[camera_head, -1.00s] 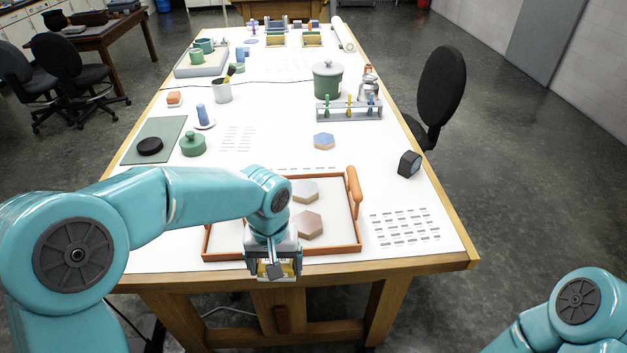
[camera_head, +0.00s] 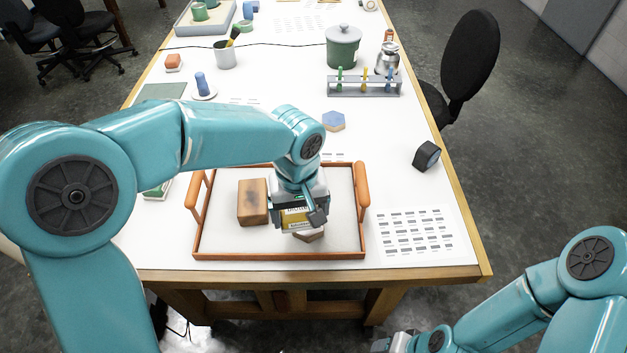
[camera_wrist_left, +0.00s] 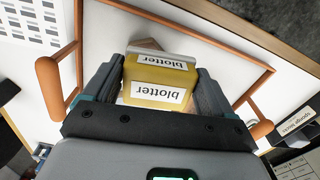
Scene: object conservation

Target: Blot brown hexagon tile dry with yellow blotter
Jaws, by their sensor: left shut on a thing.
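My left gripper (camera_head: 300,215) is shut on the yellow blotter (camera_head: 296,219), over the right half of the orange-rimmed tray (camera_head: 225,256). The blotter, labelled "blotter", also shows between the fingers in the left wrist view (camera_wrist_left: 160,75). The brown hexagon tile (camera_head: 310,237) lies in the tray, mostly hidden under the blotter; an edge of it shows in the left wrist view (camera_wrist_left: 148,44). I cannot tell whether blotter and tile touch. The pale grey hexagon is hidden behind my left gripper. My right gripper (camera_head: 392,343) is only partly in view at the bottom edge.
A brown block (camera_head: 252,203) with a dark stain stands in the tray, left of my gripper. The tray has upright orange handles (camera_head: 361,186). A blue hexagon (camera_head: 333,121) lies behind the tray, a printed sheet (camera_head: 413,233) to its right. A tube rack (camera_head: 363,88) stands farther back.

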